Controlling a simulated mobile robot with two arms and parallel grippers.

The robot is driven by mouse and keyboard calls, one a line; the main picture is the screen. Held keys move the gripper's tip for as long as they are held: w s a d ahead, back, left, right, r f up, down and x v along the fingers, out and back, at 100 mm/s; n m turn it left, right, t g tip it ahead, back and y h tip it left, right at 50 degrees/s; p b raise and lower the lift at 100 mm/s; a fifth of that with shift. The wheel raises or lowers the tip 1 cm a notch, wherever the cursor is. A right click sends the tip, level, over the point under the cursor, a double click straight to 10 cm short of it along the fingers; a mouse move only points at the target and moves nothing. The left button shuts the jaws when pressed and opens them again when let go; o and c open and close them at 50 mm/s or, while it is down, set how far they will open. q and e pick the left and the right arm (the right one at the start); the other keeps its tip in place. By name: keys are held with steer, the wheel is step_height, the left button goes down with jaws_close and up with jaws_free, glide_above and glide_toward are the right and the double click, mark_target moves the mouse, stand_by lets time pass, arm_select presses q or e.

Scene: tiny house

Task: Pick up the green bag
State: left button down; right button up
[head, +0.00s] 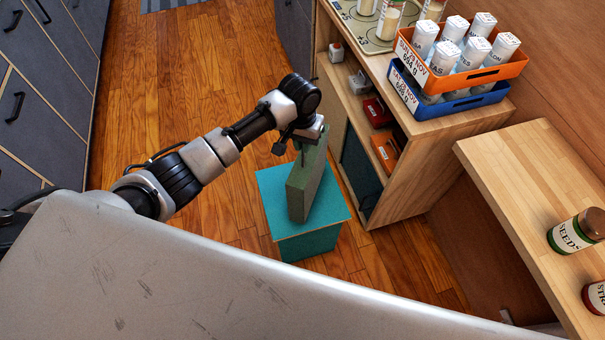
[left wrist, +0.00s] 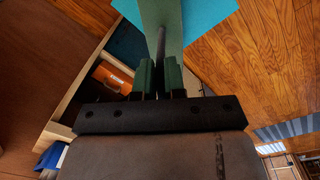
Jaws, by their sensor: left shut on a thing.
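The green bag (head: 308,182) is a flat, upright, dull-green slab over the teal stool (head: 269,205). My left gripper (head: 302,146) reaches down from above and is shut on the bag's top edge. In the left wrist view the green bag (left wrist: 168,22) runs away from between the fingers of my left gripper (left wrist: 160,78), with the teal stool top (left wrist: 208,12) behind it. The bag's lower edge looks to be at the stool top; I cannot tell whether it touches. My right gripper is not in view.
A wooden shelf unit (head: 408,165) stands close to the right of the stool, with orange (head: 478,76) and blue (head: 455,104) crates of white bottles on top. A wooden table (head: 535,165) with jars is at the right. Wooden floor (head: 200,90) is clear behind my arm.

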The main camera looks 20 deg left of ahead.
arm_select(q)
steer(key=shift+r, duration=0.1)
steer(key=shift+w+r, duration=0.1)
steer(key=shift+r, duration=1.75)
steer(key=shift+d+r, duration=0.25)
steer(key=s+d+r, duration=0.2)
steer(key=d+r, duration=0.4)
steer(key=d, duration=0.5)
steer(key=shift+s+r+b, duration=0.25)
steer(key=shift+r+b, duration=0.05)
steer(key=shift+r, duration=0.05)
steer(key=shift+a, duration=0.1)
